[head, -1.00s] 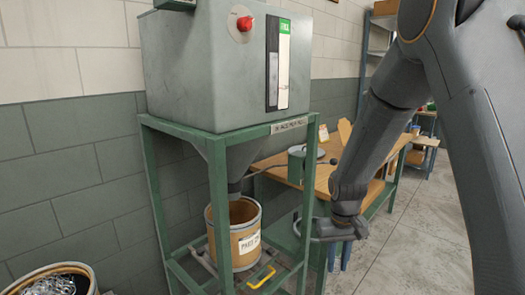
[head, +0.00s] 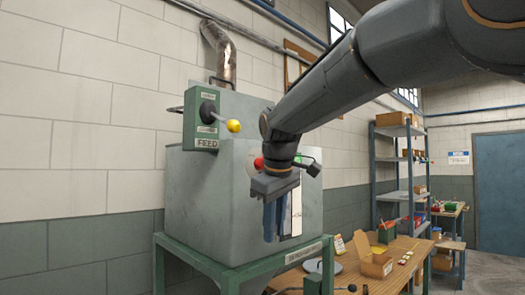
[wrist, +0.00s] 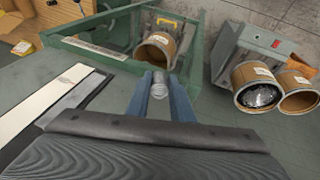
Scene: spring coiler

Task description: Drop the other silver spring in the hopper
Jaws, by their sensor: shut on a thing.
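A silver spring (wrist: 158,86) sits between the blue fingertips of my gripper in the wrist view. My gripper (head: 271,222) is shut on it and points down in the head view. In the head view the spring is too small to make out. The hopper's top opening is not visible from this angle.
A FEED box (head: 203,118) with a yellow-knobbed lever (head: 233,125) stands above the hopper. A drum (wrist: 155,48) sits within the green frame below. A drum of springs (wrist: 258,93) stands on the floor. A workbench (head: 350,275) is at the right.

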